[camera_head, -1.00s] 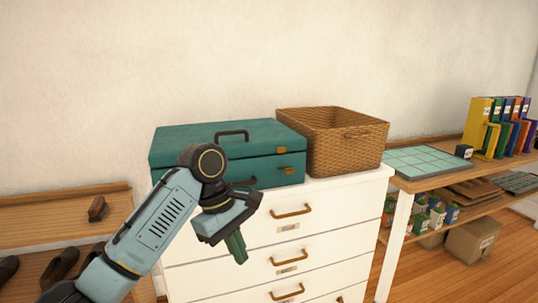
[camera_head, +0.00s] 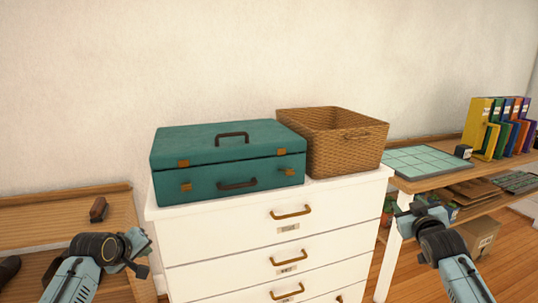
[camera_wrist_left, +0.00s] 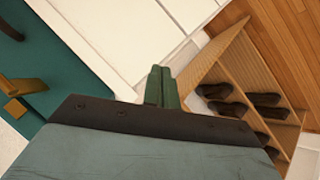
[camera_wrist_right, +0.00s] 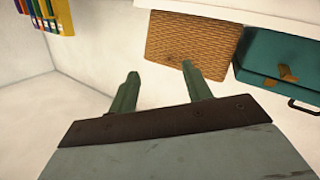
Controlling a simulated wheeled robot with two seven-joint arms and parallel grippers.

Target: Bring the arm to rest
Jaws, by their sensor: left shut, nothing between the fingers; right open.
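My left gripper (camera_head: 143,250) is low at the left in the head view, in front of the wooden shoe bench and left of the white drawer cabinet. In the left wrist view its green fingers (camera_wrist_left: 162,88) are together with nothing between them. My right gripper (camera_head: 408,217) is at the lower right in the head view, near the right end of the cabinet. In the right wrist view its two fingers (camera_wrist_right: 160,80) are apart and empty. Both grippers appear clear of the furniture.
A closed teal suitcase (camera_head: 225,175) and a wicker basket (camera_head: 340,155) stand on the white drawer cabinet (camera_head: 235,240). A shoe bench (camera_head: 50,218) is at left. A wooden table at right holds a tiled mat (camera_head: 425,160) and several binders (camera_head: 490,125).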

